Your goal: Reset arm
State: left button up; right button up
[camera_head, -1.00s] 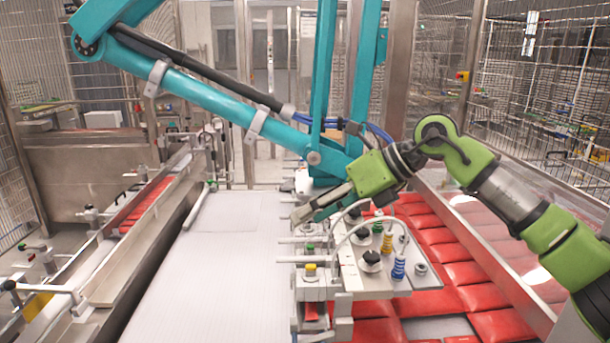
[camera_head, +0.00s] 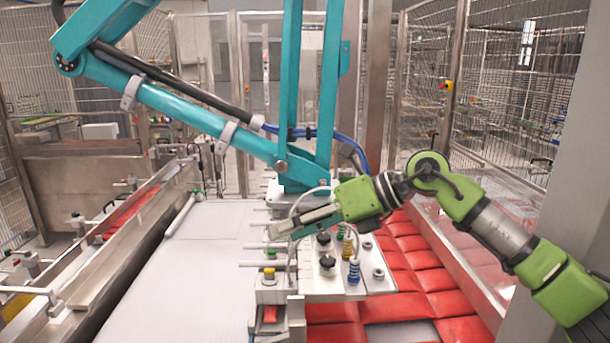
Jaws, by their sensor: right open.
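My right gripper (camera_head: 292,224) is on the green arm that comes in from the right. It is open and empty, over the far left part of the vacuum picker head. Whether its fingers touch the head cannot be told. The teal picker arm (camera_head: 180,112) reaches from the upper left down to a metal plate head (camera_head: 312,284) with blue, yellow and black suction fittings (camera_head: 354,271). The gripper hides part of the head's far side. My left gripper is not in view.
A white conveyor (camera_head: 190,265) lies left of the head. Red packs (camera_head: 440,279) lie in rows to the right, with a gap near the front. A metal rail (camera_head: 455,255) borders them. Wire fencing (camera_head: 540,120) encloses the cell. A grey post stands at the far right.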

jog(key=s+a+r+m+t+y, duration=0.4)
jog(key=a+r+m+y, duration=0.15)
jog(key=m+y, duration=0.3)
jog(key=w+d+f+m+t+h, duration=0.2)
jog(key=d+f+m+t+h, duration=0.45)
jog(key=m, duration=0.55)
jog(key=w+d+f+m+t+h, duration=0.3)
jog(key=d+f+m+t+h, duration=0.4)
jog(key=m, duration=0.4)
jog(key=s+d+f+m+g+h, duration=0.25)
jog(key=d+f, duration=0.25)
jog(key=f, duration=0.3)
jog(key=s+d+f+m+g+h, duration=0.2)
jog(key=s+d+f+m+h, duration=0.2)
jog(key=f, duration=0.3)
jog(key=s+d+f+m+g, duration=0.25)
jog(key=s+f+g, duration=0.5)
jog(key=s, duration=0.65)
jog(key=s+d+f+m+g, duration=0.2)
jog(key=s+d+f+g, duration=0.15)
jog(key=s+f, duration=0.95)
jog(key=s+f+g+b, duration=0.25)
jog(key=f+b, duration=0.35)
jog(key=f, duration=2.3)
jog(key=s+d+f+b, duration=0.2)
jog(key=s+f+b, duration=0.2)
jog(key=s+f, duration=1.4)
notch_tip(320, 180, down, 4)
jog(key=shift+d+r+g, duration=0.15)
jog(key=shift+g, duration=0.3)
